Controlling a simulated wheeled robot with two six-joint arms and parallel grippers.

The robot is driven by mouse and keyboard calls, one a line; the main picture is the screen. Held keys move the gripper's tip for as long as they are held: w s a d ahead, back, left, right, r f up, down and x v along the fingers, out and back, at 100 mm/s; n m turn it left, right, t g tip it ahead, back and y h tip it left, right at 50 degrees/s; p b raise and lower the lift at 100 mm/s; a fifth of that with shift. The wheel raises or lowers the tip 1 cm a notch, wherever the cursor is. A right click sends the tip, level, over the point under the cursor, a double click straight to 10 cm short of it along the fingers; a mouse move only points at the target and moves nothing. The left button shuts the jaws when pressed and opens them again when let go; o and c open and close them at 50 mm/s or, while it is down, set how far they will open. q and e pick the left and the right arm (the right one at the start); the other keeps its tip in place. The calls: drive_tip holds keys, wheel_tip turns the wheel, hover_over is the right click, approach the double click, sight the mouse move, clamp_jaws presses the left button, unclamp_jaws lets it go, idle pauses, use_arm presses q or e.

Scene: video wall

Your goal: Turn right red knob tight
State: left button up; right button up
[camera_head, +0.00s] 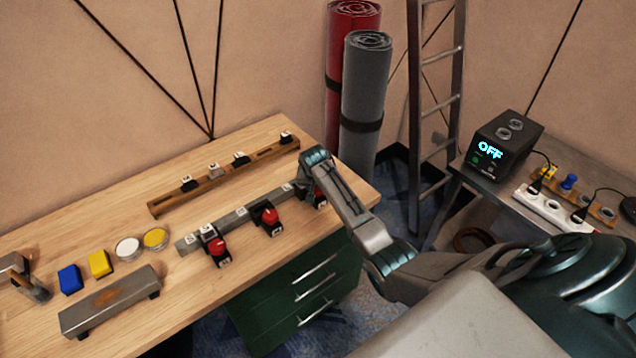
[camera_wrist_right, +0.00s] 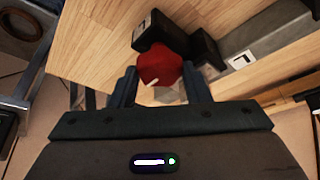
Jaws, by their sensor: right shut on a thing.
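A grey rail (camera_head: 236,217) on the wooden bench carries three black units with red knobs. The left red knob (camera_head: 217,247) and the middle red knob (camera_head: 270,216) stand free. The right red knob (camera_head: 320,196) is at the rail's right end, partly hidden by my right arm. My right gripper (camera_wrist_right: 160,84) is shut on this right red knob, which shows in the right wrist view (camera_wrist_right: 159,65) between the two fingers. A small pale mark shows on the knob's face. In the head view the fingertips are hidden behind the wrist.
A wooden rail (camera_head: 222,178) with small switches lies behind. Blue (camera_head: 70,279) and yellow (camera_head: 101,263) blocks, two round tins and a metal bar (camera_head: 108,301) lie at left. A side table at right holds a black box (camera_head: 503,145) reading OFF and a power strip (camera_head: 553,209).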

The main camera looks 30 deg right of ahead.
drive_tip(key=shift+w+r+m+h, duration=0.15)
drive_tip(key=shift+m+h, duration=0.25)
drive_tip(key=shift+m, duration=0.7)
drive_tip(key=shift+g, duration=0.3)
drive_tip(key=o, duration=1)
drive_tip(key=shift+a, duration=0.1)
drive_tip(key=b+v, duration=0.2)
drive_tip(key=v, duration=0.8)
drive_tip(key=shift+r, duration=0.3)
